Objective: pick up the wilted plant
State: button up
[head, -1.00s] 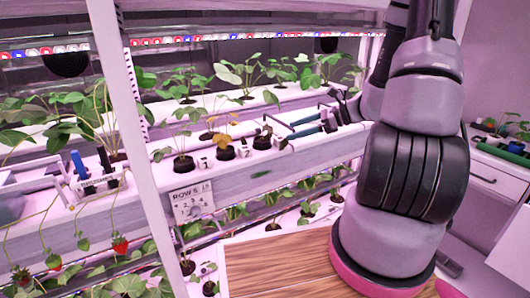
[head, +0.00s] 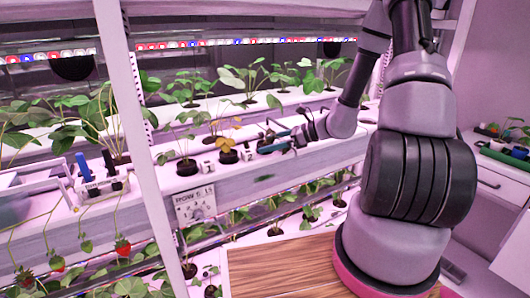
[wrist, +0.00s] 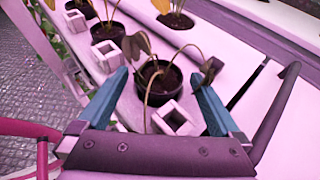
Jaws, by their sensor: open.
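The wilted plant (wrist: 142,45) has limp brownish stems and leaves drooping over its small black pot (wrist: 157,80). It stands on the white rack gutter, straight ahead of my gripper (wrist: 161,76) in the wrist view. The blue fingers are wide apart, one on each side of the pot in the picture, with nothing held. In the head view my gripper (head: 264,142) reaches over the right part of the gutter, and its fingers largely hide the wilted plant there.
A yellow-leaved plant (head: 228,142) stands just left in the same row, with a green plant (head: 184,150) beyond it. White cubes (head: 208,166) sit between pots; one cube (wrist: 178,117) lies just before the wilted plant's pot. A rack post (head: 125,150) stands left.

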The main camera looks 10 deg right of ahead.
jog(key=c, duration=1.4)
jog(key=shift+c, duration=0.2)
jog(key=shift+r, duration=0.1)
